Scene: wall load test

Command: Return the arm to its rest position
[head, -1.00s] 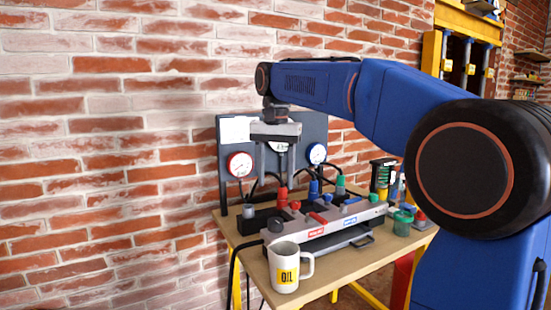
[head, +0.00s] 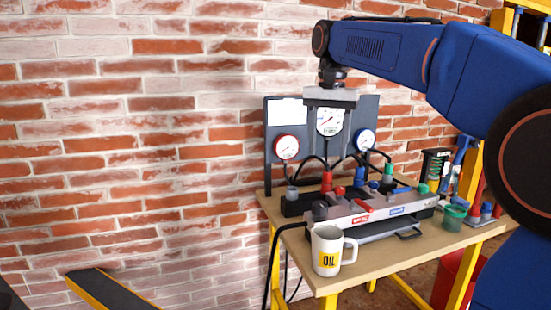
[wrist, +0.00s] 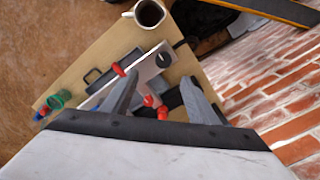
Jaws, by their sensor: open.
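My gripper (head: 330,135) hangs from my blue arm, fingers down, in front of the gauge panel (head: 285,115) in the head view. The grey test block with red, blue and green fittings (head: 372,212) lies below on the workbench (head: 375,263), clear of the fingers.
A white OIL mug (head: 326,252) stands at the bench's front left corner; it also shows in the wrist view (wrist: 128,14). A green cup (head: 453,217) is at the right. Brick wall (head: 150,180) rises behind. A dark, yellow-edged surface (head: 108,288) is at lower left.

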